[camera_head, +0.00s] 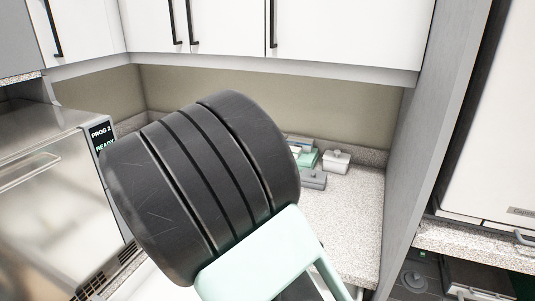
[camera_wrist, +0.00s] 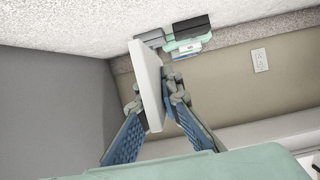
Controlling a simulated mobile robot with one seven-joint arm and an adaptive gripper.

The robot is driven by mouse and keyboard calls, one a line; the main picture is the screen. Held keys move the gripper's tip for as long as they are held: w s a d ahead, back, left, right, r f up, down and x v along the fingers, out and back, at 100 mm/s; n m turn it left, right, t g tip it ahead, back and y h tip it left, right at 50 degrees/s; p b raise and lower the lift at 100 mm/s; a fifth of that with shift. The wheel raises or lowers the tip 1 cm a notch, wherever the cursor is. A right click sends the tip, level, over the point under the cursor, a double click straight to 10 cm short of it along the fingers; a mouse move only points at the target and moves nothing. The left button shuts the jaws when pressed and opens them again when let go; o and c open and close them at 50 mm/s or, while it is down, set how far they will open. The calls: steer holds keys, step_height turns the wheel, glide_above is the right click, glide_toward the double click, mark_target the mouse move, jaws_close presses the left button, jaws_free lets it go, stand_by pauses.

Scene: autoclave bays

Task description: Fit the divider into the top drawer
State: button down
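A flat white panel, which looks like the divider (camera_wrist: 150,80), stands between the fingers of my gripper (camera_wrist: 155,92) in the wrist view. Both blue-padded fingers press against its two sides, so the gripper appears shut on it. The panel is tilted a little in that view, and its far end overlaps the counter items behind. In the head view my own arm fills the middle and hides the gripper and panel. I cannot make out the top drawer in either view.
The speckled counter (camera_head: 345,215) bears a white lidded box (camera_head: 336,161), a grey box (camera_head: 313,179) and green items (camera_head: 307,159) near the wall. A steel autoclave (camera_head: 50,170) stands left. A grey side panel (camera_head: 430,130) bounds the counter right. White cupboards (camera_head: 335,35) hang above.

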steer(key=w+d+r+n+y, duration=0.2)
steer(key=w+d+r+y, duration=0.1)
steer(key=w+d+r, duration=0.3)
steer(key=s+d+r+n+t+y+p, duration=0.1)
steer(key=s+d+r+n+y, duration=0.1)
steer(key=d, duration=0.6)
steer(key=shift+s+d+n+y+p, duration=0.3)
steer(key=shift+s+d+n+p, duration=0.05)
steer(key=shift+s+n+p, duration=0.05)
